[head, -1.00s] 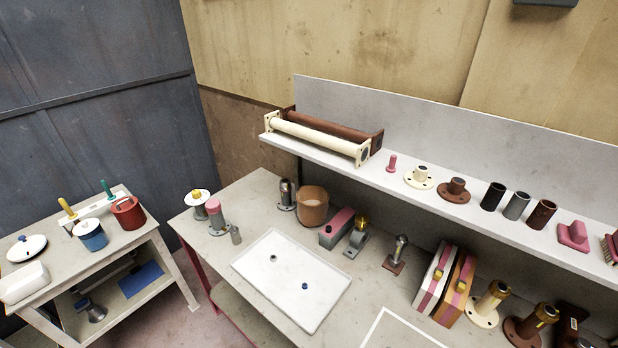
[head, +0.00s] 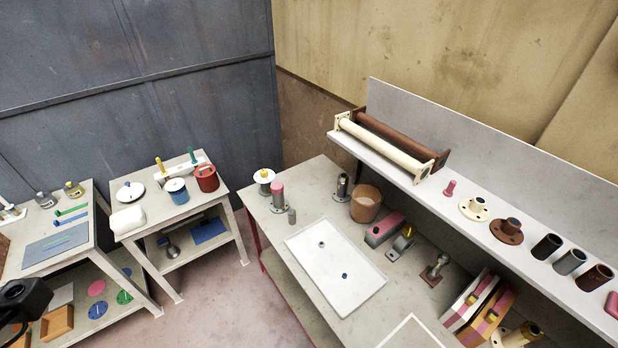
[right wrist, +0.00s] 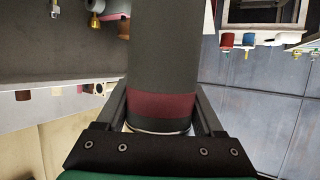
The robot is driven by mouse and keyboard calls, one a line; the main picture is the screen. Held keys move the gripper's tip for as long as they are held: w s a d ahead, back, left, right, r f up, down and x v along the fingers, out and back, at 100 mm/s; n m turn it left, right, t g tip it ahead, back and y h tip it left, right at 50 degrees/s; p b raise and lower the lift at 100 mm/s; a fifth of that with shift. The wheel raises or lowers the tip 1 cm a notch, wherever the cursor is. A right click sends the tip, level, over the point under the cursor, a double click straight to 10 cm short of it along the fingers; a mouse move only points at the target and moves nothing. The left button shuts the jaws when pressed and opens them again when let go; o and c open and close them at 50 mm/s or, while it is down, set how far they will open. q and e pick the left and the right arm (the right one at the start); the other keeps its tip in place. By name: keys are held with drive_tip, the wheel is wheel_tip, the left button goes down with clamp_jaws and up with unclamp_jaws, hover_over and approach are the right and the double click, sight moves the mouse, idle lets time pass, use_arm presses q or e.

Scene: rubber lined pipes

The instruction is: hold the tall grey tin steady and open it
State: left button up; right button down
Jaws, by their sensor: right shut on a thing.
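In the right wrist view my right gripper (right wrist: 160,122) is shut on a tall dark grey cylinder (right wrist: 164,50), which looks like the grey tin. A dark red band (right wrist: 162,105) and a pale rim show near the gripper's palm. One finger lies along each side of it. The cylinder's far end runs out of the top of the picture. Neither this cylinder nor my right gripper shows in the head view. No left gripper fingers show; a black part (head: 28,298) at the lower left edge of the head view is too cut off to identify.
A bench holds a white tray (head: 300,237), a brown pot (head: 366,202) and several fittings. A shelf above holds a cream pipe (head: 385,148) and short flanged pipes. A small table at left carries a blue tin (head: 177,191) and a red pot (head: 207,178). Floor between tables is clear.

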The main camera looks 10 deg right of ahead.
drive_tip(key=r+p, duration=0.3)
drive_tip(key=shift+s+r, duration=0.3)
drive_tip(key=shift+s, duration=0.05)
use_arm(q)
wheel_tip(320, 180, up, 5)
drive_tip(key=shift+r, duration=0.2)
use_arm(e)
drive_tip(key=shift+f, duration=0.15)
drive_tip(key=shift+a, duration=0.15)
